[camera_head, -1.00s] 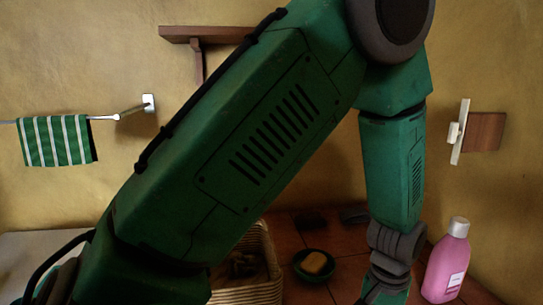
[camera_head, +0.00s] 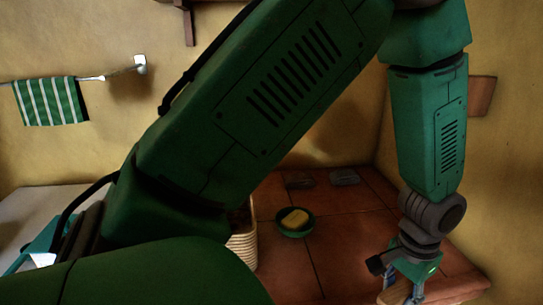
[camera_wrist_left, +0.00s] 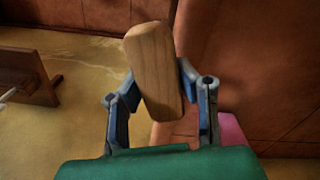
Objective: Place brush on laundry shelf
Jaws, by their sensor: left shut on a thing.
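The brush is a tan wooden block (camera_wrist_left: 153,70) gripped between the blue fingers of my left gripper (camera_wrist_left: 157,88) in the wrist view. In the head view my left gripper (camera_head: 398,291) is at the bottom right, over the counter's front right part, with a bit of the tan brush (camera_head: 391,297) showing. The brush's underside is hidden. A dark wooden shelf with a bracket (camera_head: 188,26) shows on the back wall at the top edge, mostly cut off. I cannot tell whether it is the laundry shelf. My right gripper is out of view.
On the tiled counter (camera_head: 345,235) stand a green dish (camera_head: 294,233) with a yellow block, two small dark items (camera_head: 344,177) behind it and a wicker basket (camera_head: 243,247), partly behind my arm. A striped towel (camera_head: 50,101) hangs left. Something pink (camera_wrist_left: 232,132) shows behind a finger.

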